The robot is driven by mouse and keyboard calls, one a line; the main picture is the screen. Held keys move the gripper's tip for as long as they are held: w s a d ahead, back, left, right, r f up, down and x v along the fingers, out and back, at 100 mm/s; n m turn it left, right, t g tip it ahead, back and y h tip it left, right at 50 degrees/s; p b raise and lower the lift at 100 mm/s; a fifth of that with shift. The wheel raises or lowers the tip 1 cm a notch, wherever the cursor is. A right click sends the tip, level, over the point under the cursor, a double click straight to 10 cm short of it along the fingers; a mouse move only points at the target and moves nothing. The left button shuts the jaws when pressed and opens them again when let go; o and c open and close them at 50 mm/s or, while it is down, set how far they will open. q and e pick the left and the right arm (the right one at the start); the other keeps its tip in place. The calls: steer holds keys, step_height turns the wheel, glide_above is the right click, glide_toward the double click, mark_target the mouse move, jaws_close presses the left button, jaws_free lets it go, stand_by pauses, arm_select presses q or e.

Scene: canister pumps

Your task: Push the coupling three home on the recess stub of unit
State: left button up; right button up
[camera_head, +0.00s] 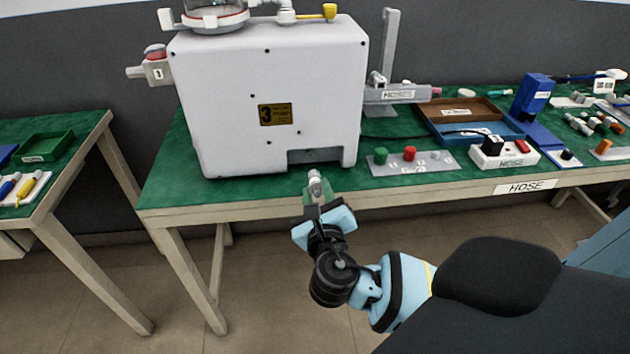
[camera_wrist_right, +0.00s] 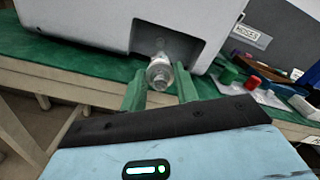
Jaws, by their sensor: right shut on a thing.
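The unit is a large white housing (camera_head: 270,95) with a yellow-black label marked 3, standing on the green bench top. Its recess (camera_head: 312,156) is a dark opening low on the front right; the wrist view also shows the recess (camera_wrist_right: 150,36). A silvery metal coupling (camera_head: 315,177) is at the tip of my right gripper (camera_head: 318,190), just in front of the recess. In the wrist view the coupling (camera_wrist_right: 159,73) lies between the green fingers and points into the recess. The stub is hidden behind it, so I cannot tell how far it is seated. My left gripper is out of view.
A grey plate with green and red caps (camera_head: 409,153) lies right of the unit.

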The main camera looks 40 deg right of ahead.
mark_target(314, 177)
steer(key=shift+s, duration=0.1)
steer(key=shift+r+p, duration=0.25)
steer(key=shift+p, duration=0.35)
steer(key=shift+p+x, duration=0.3)
steer(key=shift+x, duration=1.45)
steer(key=shift+p+x, duration=0.3)
steer(key=shift+x, duration=0.9)
steer(key=shift+w+f, duration=0.15)
steer(key=shift+w, duration=0.15)
steer(key=shift+p, duration=0.55)
steer(key=shift+p, duration=0.4)
